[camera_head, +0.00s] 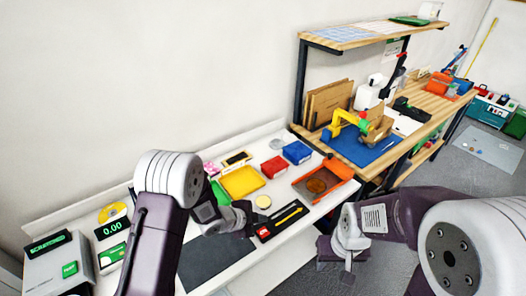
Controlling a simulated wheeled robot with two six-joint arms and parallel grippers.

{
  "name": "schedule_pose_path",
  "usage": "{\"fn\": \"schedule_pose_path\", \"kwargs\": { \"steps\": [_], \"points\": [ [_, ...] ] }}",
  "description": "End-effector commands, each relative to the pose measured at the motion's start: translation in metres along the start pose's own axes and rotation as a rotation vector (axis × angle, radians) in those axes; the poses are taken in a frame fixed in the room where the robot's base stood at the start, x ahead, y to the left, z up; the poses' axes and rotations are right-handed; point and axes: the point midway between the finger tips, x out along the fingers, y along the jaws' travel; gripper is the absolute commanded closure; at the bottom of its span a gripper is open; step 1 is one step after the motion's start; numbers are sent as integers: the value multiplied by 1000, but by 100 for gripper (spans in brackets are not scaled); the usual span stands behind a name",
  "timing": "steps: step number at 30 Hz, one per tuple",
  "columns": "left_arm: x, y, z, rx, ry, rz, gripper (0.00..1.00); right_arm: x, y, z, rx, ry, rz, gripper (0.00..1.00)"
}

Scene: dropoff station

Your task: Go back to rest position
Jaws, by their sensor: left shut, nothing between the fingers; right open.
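My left arm comes in from the left and bends over the white counter. Its gripper (244,220) is shut and empty, in front of the yellow tray, near a black tray with a pencil-like item. My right arm comes in from the right edge. Its gripper (336,262) is open and empty, pointing down over the grey floor in front of the counter. Neither gripper appears to hold anything. The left arm hides part of the counter behind it.
The white counter (215,258) holds a yellow tray (243,182), red box (274,167), blue box (297,152), orange-edged tray (322,181), black tray (281,220) and, at left, a scale-like device (112,229). A wooden workbench (352,157) stands behind right.

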Motion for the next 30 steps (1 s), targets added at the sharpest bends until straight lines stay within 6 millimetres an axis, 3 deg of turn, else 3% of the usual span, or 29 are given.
{"fn": "schedule_pose_path", "kwargs": {
  "steps": [2,5,8,9,11,13,15,18,21,25,30],
  "points": [
    [0,-1,2,-2,-2,-4,100,1,0,0,0,0,0,59],
    [-12,-27,-3,13,4,-62,100,3,0,0,0,0,0,59],
    [-53,-75,-13,10,-11,-192,100,7,0,1,0,0,0,59],
    [-76,-90,-6,-39,-60,-244,100,9,0,1,0,0,0,59],
    [-113,-98,15,-190,-168,-301,100,12,0,1,0,0,0,59],
    [-157,-81,47,-464,-312,-334,100,14,0,2,0,0,0,59],
    [-188,-40,69,-765,-437,-321,100,15,0,2,0,0,0,59],
    [-211,27,80,-1122,-578,-249,100,14,0,2,0,0,0,59],
    [-220,79,78,-1356,-693,-161,100,14,0,2,0,0,0,59],
    [-228,112,71,-1525,-785,-99,100,14,0,1,0,0,0,59],
    [-229,114,70,-1554,-799,-101,100,14,0,1,0,0,0,59]
  ]
}}
